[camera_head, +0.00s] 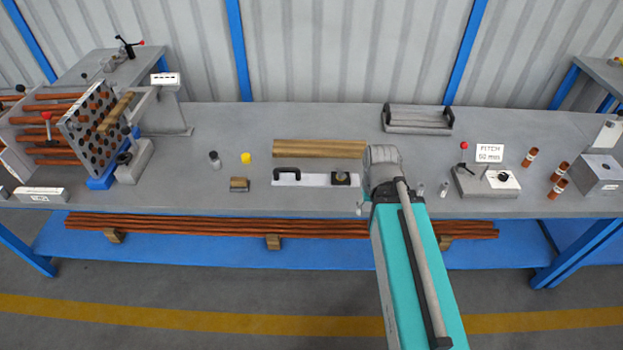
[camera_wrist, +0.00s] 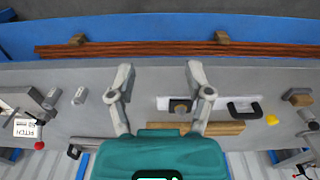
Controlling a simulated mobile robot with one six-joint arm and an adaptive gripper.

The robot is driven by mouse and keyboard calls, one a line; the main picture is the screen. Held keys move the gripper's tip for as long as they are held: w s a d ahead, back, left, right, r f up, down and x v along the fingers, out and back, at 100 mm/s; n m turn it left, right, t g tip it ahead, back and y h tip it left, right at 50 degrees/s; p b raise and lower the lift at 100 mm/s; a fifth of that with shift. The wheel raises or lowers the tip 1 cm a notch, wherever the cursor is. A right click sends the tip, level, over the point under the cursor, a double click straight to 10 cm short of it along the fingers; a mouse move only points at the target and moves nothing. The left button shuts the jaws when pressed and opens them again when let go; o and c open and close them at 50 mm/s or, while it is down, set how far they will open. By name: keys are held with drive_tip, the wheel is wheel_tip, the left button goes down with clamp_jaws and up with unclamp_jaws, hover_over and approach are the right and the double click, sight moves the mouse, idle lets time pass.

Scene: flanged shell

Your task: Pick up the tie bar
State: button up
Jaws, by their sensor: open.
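No label marks the tie bar, and I cannot tell for sure which part it is. One candidate is a flat white bar (camera_head: 315,181) with a black loop handle and a dark square block, lying on the bench front; it also shows in the wrist view (camera_wrist: 218,103). Another is a long brown bar (camera_head: 320,149) just behind it, partly seen in the wrist view (camera_wrist: 222,128). My gripper (camera_wrist: 159,73) is open and empty, with its two fingers apart over the bench's front edge. In the head view my arm largely hides it, right of the white bar.
A grey rack with black ends (camera_head: 418,122) stands at the back. A pitch block (camera_head: 486,183) and several copper-coloured sleeves are at right. The perforated plate (camera_head: 97,122) with tubes is at left. A yellow cap (camera_head: 246,158) and brown block (camera_head: 239,184) lie left of the white bar.

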sight(288, 172)
drive_tip(key=w+a+f+n+h+b, duration=0.2)
drive_tip(key=w+a+f+h+b, duration=0.2)
drive_tip(key=w+f+b, duration=0.25)
drive_tip(key=w+a+f+n+t+h+b, duration=0.1)
drive_tip(key=w+a+n+t+h+b, duration=0.1)
drive_tip(key=a, duration=0.4)
drive_tip(key=w+a+f+n+t+h+b, duration=0.1)
drive_tip(key=w+a+n+t+h+b, duration=0.1)
drive_tip(key=a+b, duration=0.4)
drive_tip(key=w+a+f+n+t+h+b, duration=0.2)
drive_tip(key=w+a+t+b, duration=0.1)
drive_tip(key=w+a+b, duration=0.2)
drive_tip(key=shift+w+a+f+b, duration=0.1)
drive_tip(key=shift+w+a+b, duration=0.2)
drive_tip(key=shift+a+b, duration=0.35)
drive_tip(key=a+t+b, duration=0.1)
drive_tip(key=a, duration=0.2)
drive_tip(key=a+n+t+h+b, duration=0.1)
drive_tip(key=a+b, duration=0.1)
drive_tip(key=a, duration=0.2)
drive_tip(key=a+n+t+b, duration=0.1)
drive_tip(key=a+t, duration=0.1)
drive_tip(key=a, duration=0.1)
drive_tip(key=shift+w+a+r+h+b, duration=0.15)
drive_tip(key=shift+a+r+h+b, duration=0.1)
drive_tip(key=shift+r+h+b, duration=0.1)
drive_tip(key=shift+a+r, duration=0.15)
drive_tip(key=shift+a, duration=0.25)
drive_tip(key=shift+d, duration=0.1)
